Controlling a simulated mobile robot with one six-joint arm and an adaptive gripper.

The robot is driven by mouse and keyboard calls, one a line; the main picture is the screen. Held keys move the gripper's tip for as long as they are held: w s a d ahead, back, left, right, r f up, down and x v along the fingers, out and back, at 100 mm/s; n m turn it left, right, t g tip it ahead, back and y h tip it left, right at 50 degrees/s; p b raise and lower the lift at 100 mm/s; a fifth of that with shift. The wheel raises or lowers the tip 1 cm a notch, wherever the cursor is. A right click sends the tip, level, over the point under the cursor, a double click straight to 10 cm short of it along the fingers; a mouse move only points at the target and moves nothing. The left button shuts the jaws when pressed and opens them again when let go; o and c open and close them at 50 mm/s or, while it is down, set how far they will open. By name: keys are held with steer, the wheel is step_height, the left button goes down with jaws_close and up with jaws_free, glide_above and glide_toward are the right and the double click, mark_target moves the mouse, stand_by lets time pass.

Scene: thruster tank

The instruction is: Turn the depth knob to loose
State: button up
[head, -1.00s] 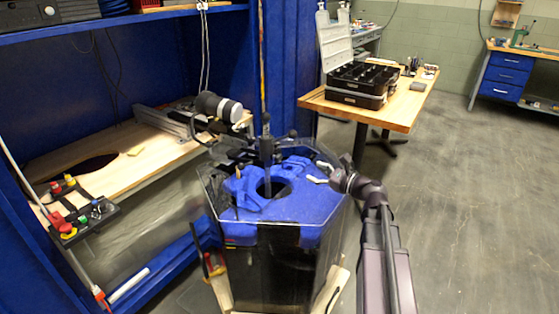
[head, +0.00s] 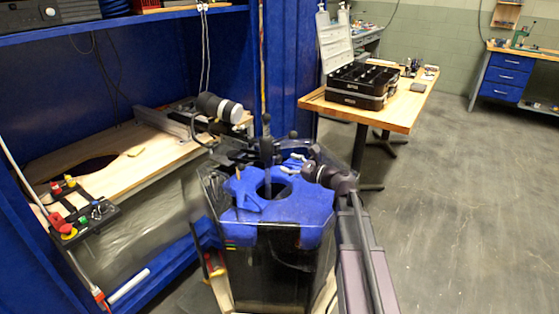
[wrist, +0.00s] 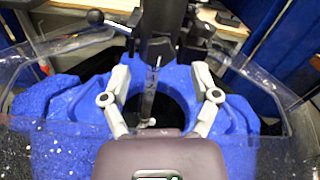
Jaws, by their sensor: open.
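A clear tank (head: 262,265) with a blue top plate (head: 310,205) stands in the middle of the head view. A black clamp with an upright shaft (head: 267,150) rises over the plate's round hole. A black ball-ended handle (wrist: 95,17) sticks out left of the clamp in the wrist view, and another dark knob (wrist: 222,34) is at its right. I cannot tell which is the depth knob, or its setting. My gripper (wrist: 160,75) is open, its grey fingers spread either side of the shaft below the clamp. In the head view, my gripper (head: 291,164) is right of the shaft; no grip shows.
The tank's clear raised rim (wrist: 70,42) surrounds the plate. A wooden shelf (head: 120,150) with a motor-like cylinder (head: 220,107) and a switch box (head: 82,215) lie left. A wooden table (head: 405,112) with a black case (head: 358,84) stands behind right. The right floor is clear.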

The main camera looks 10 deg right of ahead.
mark_target(280, 160)
steer(key=shift+x, duration=2.1)
jaws_close()
